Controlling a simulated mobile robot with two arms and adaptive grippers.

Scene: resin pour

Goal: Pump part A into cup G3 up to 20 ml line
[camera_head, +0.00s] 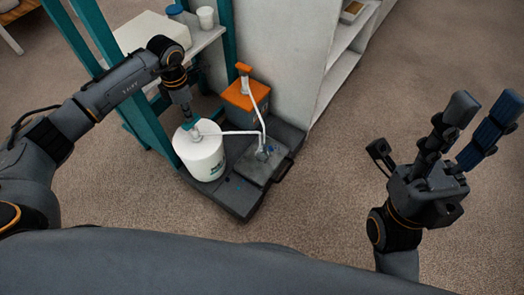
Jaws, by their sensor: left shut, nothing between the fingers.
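A white drum (201,157) stands on a dark low base, with a teal pump head (191,119) above it. A white spout (230,133) runs right from its top. An orange container (246,97) with an orange pump head (243,69) and a white tube stands behind. Both spouts lead toward a small clear cup (263,153) on a grey plate; its marks and fill level cannot be read. Which container is part A cannot be told. My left gripper (188,114) is shut and empty, pointing down at the teal pump head, seemingly touching it. My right gripper (487,118) is open and empty at the right.
The dark base (236,196) sits on brown carpet beside a white cabinet (280,45). Teal posts and a white shelf (205,40) with a white cup (206,17) and a blue-lidded jar (176,13) stand behind the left arm. Carpet at the right is clear.

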